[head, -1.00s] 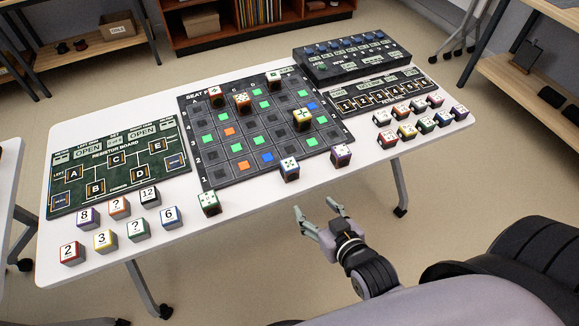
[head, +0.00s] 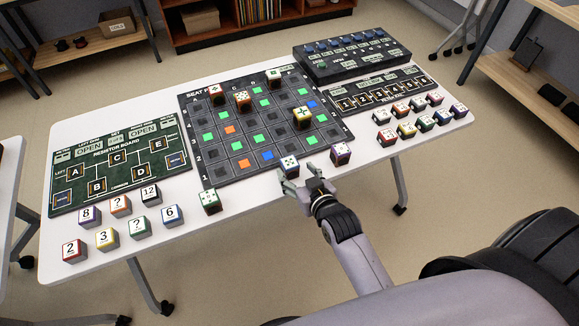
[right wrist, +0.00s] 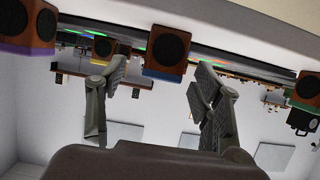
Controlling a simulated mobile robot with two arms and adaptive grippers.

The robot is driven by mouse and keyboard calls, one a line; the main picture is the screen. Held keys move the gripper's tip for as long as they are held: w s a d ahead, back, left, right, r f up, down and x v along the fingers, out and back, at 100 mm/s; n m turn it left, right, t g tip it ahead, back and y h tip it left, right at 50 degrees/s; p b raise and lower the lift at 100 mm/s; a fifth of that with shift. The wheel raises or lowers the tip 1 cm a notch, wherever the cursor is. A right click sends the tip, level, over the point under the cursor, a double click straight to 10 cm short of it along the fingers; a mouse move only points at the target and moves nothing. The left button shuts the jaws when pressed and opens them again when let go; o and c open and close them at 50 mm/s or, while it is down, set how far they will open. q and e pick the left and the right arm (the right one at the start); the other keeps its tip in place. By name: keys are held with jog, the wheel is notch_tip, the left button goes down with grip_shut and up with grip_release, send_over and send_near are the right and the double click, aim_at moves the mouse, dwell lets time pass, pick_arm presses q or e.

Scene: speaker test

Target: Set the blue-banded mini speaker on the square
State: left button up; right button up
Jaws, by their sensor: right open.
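The blue-banded mini speaker (head: 289,166) is a small cube with a pale patterned top, at the front edge of the dark grid board (head: 212,154). In the right wrist view, which is upside down, the blue-banded speaker (right wrist: 165,48) shows a wooden body and a round black cone. My right gripper (head: 297,174) is open and low at the table's front edge, just in front of this speaker. In the right wrist view the speaker lies between the lines of the two fingers, beyond their tips, apart from them. I cannot tell which square is meant. My left gripper is not in view.
A purple-banded speaker (head: 340,153) stands close to the right of my gripper, a green-banded one (head: 210,201) to the left. A yellow-banded one (head: 302,118) and several others stand on the board. Numbered cubes and the resistor board (head: 180,138) lie left; a console (head: 350,62) is behind.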

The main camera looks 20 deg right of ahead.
aim_at(293, 170)
jog(key=x, duration=0.5)
jog(key=shift+a+f, duration=0.2)
jog(key=shift+s, duration=0.1)
jog(key=c, duration=1.4)
jog(key=shift+r, duration=0.15)
